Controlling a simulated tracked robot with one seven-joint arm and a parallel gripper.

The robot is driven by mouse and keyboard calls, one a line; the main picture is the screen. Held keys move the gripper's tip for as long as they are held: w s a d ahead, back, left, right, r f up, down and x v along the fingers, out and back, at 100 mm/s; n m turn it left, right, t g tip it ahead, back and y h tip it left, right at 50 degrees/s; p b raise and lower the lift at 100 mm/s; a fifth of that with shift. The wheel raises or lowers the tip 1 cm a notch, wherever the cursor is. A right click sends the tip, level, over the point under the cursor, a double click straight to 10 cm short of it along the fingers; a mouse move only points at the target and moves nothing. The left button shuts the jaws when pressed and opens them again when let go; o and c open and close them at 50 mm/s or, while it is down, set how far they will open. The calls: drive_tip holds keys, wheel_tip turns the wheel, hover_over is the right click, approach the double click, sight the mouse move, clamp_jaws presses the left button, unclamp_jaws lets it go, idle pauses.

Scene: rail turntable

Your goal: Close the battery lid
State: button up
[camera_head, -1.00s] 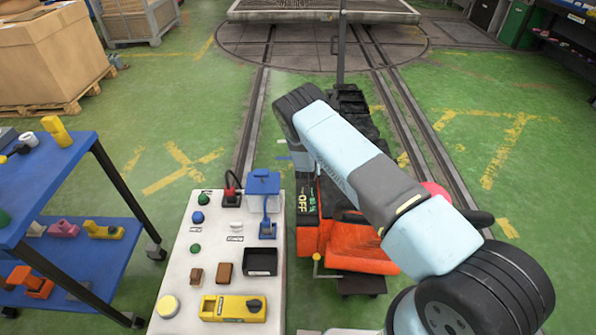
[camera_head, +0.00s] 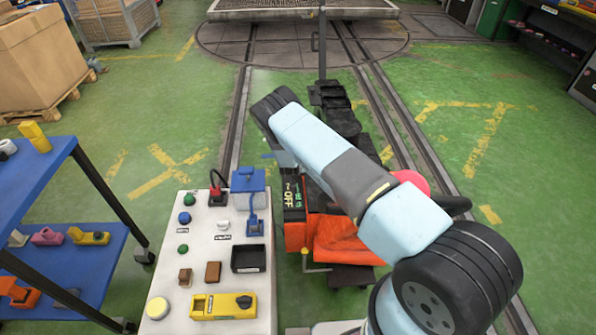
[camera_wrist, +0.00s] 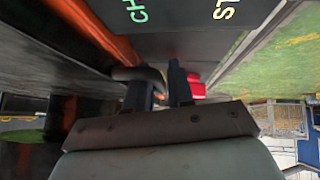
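The orange vehicle (camera_head: 345,238) stands on the rails in the head view, with a dark panel reading OFF (camera_head: 292,198) at its left. I cannot single out the battery lid with certainty; my arm covers part of the vehicle. My gripper is hidden behind my arm there. In the wrist view, my gripper (camera_wrist: 159,90) shows two dark fingers with a gap between them. A dark rounded bar (camera_wrist: 138,73) lies at the left finger; contact is unclear. A dark surface with green lettering (camera_wrist: 185,17) is just beyond the fingers, and an orange edge (camera_wrist: 95,30) runs along its left.
A white control console (camera_head: 170,255) with buttons and a blue box stands left of the vehicle. A blue cart (camera_head: 95,258) is further left. The turntable (camera_head: 300,48) is at the back. Green floor (camera_head: 470,190) is free at the right.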

drive_tip(key=shift+r, duration=0.15)
drive_tip(key=shift+s+a+r, duration=0.1)
drive_tip(key=shift+s+r, duration=0.05)
drive_tip(key=shift+r, duration=0.05)
drive_tip(key=v, duration=1.3)
drive_tip(key=shift+s+f, duration=0.1)
